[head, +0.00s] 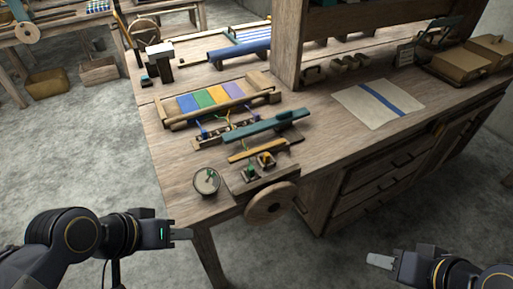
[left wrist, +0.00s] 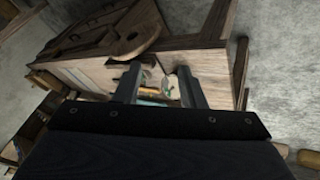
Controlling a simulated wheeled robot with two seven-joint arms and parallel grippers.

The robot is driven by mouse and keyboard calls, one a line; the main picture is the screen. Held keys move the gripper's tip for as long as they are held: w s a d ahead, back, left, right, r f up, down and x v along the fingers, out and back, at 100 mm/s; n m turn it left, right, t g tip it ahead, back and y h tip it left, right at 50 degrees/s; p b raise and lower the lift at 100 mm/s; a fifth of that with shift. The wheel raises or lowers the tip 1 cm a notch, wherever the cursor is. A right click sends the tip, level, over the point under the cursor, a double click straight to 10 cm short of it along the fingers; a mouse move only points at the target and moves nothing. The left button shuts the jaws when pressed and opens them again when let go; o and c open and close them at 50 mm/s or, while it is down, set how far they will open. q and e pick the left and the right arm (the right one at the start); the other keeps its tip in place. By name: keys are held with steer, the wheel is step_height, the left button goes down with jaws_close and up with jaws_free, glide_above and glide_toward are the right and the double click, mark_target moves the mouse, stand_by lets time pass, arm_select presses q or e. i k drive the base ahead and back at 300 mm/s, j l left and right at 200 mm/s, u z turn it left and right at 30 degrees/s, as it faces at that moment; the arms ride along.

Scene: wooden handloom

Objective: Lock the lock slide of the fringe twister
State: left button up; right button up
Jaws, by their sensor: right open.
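The fringe twister (head: 250,176) sits at the table's front edge, a wooden block with small green and yellow parts on top and a round wooden wheel (head: 270,203) on its front. I cannot make out which small part is the lock slide. My left gripper (head: 188,234) is in front of and below the table edge, left of the wheel, apart from everything. In the left wrist view its fingers (left wrist: 159,82) are spread and empty, with the table and wheel beyond. My right gripper (head: 372,260) is open and empty at the lower right, away from the table.
A round tin (head: 206,181) stands left of the twister. Behind it lie a teal bar (head: 265,127) and a frame with coloured stripes (head: 215,99). A cloth with a blue stripe (head: 378,99) lies to the right.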

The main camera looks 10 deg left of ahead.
mark_target(284, 120)
steer(key=i+l, duration=0.75)
steer(key=j+u, duration=0.05)
